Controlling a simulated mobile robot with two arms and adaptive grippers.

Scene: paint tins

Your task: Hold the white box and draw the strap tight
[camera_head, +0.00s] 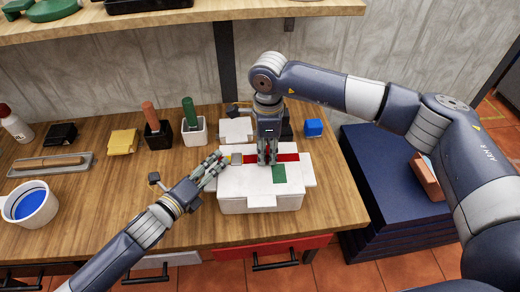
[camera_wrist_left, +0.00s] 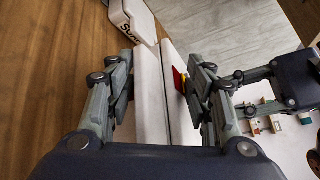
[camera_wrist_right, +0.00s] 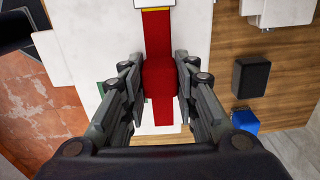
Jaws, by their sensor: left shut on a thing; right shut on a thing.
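My left gripper (camera_head: 220,168) is at the box's left side, shut on the box's white edge (camera_wrist_left: 152,95). My right gripper (camera_head: 267,160) points down over the box, shut on the strap, which shows red between its fingers in the right wrist view (camera_wrist_right: 158,35). My right fingers hide part of the strap in the head view.
A blue cube (camera_head: 313,128) is behind the box to the right. Dark and white pots with brown and green handles (camera_head: 190,112) stand at the back. A white bucket of blue paint (camera_head: 30,205) is at the left. A dark blue stack (camera_head: 385,175) stands right of the bench.

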